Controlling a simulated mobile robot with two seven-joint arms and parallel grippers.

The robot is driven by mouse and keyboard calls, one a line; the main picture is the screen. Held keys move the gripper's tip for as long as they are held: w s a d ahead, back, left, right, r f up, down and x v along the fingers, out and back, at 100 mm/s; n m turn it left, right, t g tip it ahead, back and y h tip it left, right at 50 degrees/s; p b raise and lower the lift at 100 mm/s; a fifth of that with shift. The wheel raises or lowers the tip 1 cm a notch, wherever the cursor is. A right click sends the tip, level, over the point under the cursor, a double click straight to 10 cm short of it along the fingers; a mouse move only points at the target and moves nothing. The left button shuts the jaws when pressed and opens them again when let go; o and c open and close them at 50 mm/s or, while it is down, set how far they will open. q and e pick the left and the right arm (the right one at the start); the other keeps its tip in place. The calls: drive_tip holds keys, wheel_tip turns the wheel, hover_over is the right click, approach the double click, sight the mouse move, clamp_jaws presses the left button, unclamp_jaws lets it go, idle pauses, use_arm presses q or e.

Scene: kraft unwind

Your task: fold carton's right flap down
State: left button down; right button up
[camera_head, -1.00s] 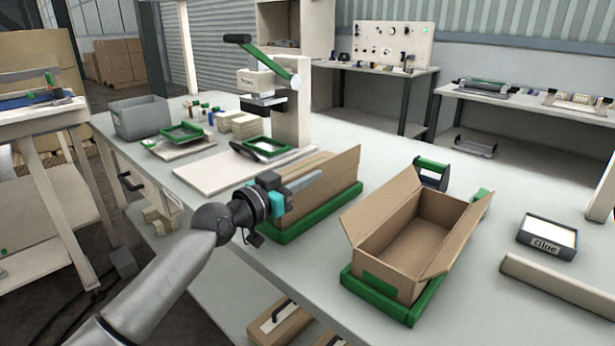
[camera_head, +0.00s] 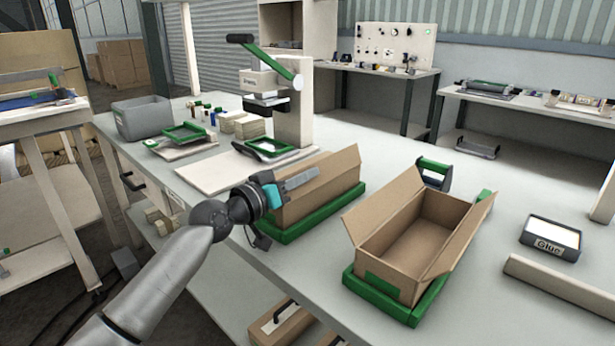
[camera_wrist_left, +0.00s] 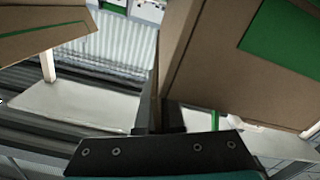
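Two brown cartons sit in green trays on the long table. The nearer-left carton (camera_head: 318,201) is partly behind my left gripper (camera_head: 300,180); a brown flap (camera_head: 342,163) stands up along its far right side. The right carton (camera_head: 405,240) is open, with one flap (camera_head: 385,205) up on its left and another (camera_head: 466,235) leaning outward on its right. My left gripper's grey fingers are at the left carton's top, pointing right. In the left wrist view, a cardboard panel with a green patch (camera_wrist_left: 235,60) is close to the dark fingers; their gap is unclear. My right gripper is out of view.
A green-handled press (camera_head: 290,105) and a grey bin (camera_head: 142,118) stand farther back. A green-handled holder (camera_head: 434,174), a box marked Glue (camera_head: 550,238) and a pale bar (camera_head: 560,288) lie around the right carton.

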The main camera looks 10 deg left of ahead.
use_arm(q)
drive_tip(key=shift+w+a+f+n, duration=0.1)
drive_tip(key=shift+a+n, duration=0.05)
drive_tip(key=shift+n, duration=0.45)
drive_tip(key=shift+w+a+f+n, duration=0.1)
drive_tip(key=shift+n, duration=0.5)
drive_tip(key=c, duration=1)
unclamp_jaws()
drive_tip(key=shift+c, duration=0.2)
